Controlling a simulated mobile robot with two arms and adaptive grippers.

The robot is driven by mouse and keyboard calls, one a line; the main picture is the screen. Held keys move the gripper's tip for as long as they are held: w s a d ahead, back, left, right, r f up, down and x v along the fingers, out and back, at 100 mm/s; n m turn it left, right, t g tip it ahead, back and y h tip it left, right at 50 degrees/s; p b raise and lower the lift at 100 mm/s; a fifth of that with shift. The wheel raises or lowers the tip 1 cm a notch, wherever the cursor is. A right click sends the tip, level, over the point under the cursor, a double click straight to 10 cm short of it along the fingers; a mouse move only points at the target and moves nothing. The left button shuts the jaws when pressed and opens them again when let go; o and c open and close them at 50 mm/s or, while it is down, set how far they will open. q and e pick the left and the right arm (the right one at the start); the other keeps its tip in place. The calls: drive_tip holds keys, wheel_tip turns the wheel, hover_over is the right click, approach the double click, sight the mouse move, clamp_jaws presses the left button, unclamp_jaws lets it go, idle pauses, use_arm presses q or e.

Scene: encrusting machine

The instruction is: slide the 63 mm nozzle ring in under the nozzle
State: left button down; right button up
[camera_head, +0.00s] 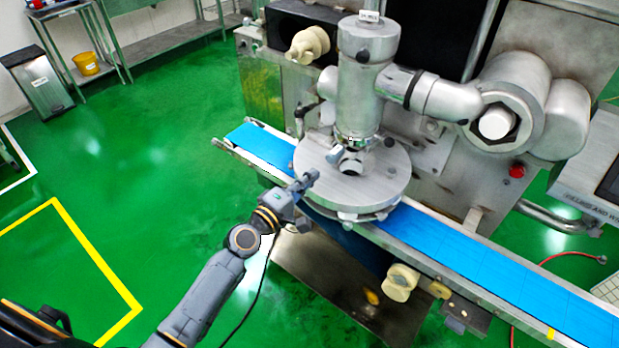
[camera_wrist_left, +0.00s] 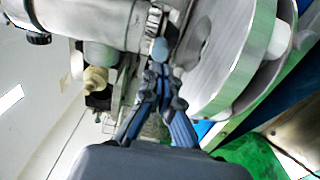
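The nozzle (camera_head: 355,138) is the lower end of the upright steel cylinder, above the round steel disc (camera_head: 372,190). A small pale ring-like part (camera_head: 351,167) shows on the disc below the nozzle; I cannot tell whether it is the 63 mm ring. A blue-grey knob (camera_head: 335,154) is beside it, and a similar round end shows in the left wrist view (camera_wrist_left: 160,48). My left gripper (camera_head: 312,176) is at the disc's left edge. Its fingers (camera_wrist_left: 158,75) converge and look shut, with no ring visible between them. My right gripper is not in view.
A blue conveyor belt (camera_head: 478,258) runs under the disc from upper left to lower right. The machine's thick pipe (camera_head: 430,95) and body stand behind and to the right. A cream knob (camera_head: 399,281) sticks out from the conveyor's front. The green floor at left is open.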

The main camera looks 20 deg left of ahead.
sight(329, 160)
use_arm(q)
drive_tip(key=shift+w, duration=0.1)
drive_tip(key=shift+x, duration=2.65)
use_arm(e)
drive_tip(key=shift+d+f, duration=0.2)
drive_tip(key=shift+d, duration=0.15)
use_arm(q)
drive_tip(key=v, duration=1)
drive_tip(key=shift+b, duration=0.4)
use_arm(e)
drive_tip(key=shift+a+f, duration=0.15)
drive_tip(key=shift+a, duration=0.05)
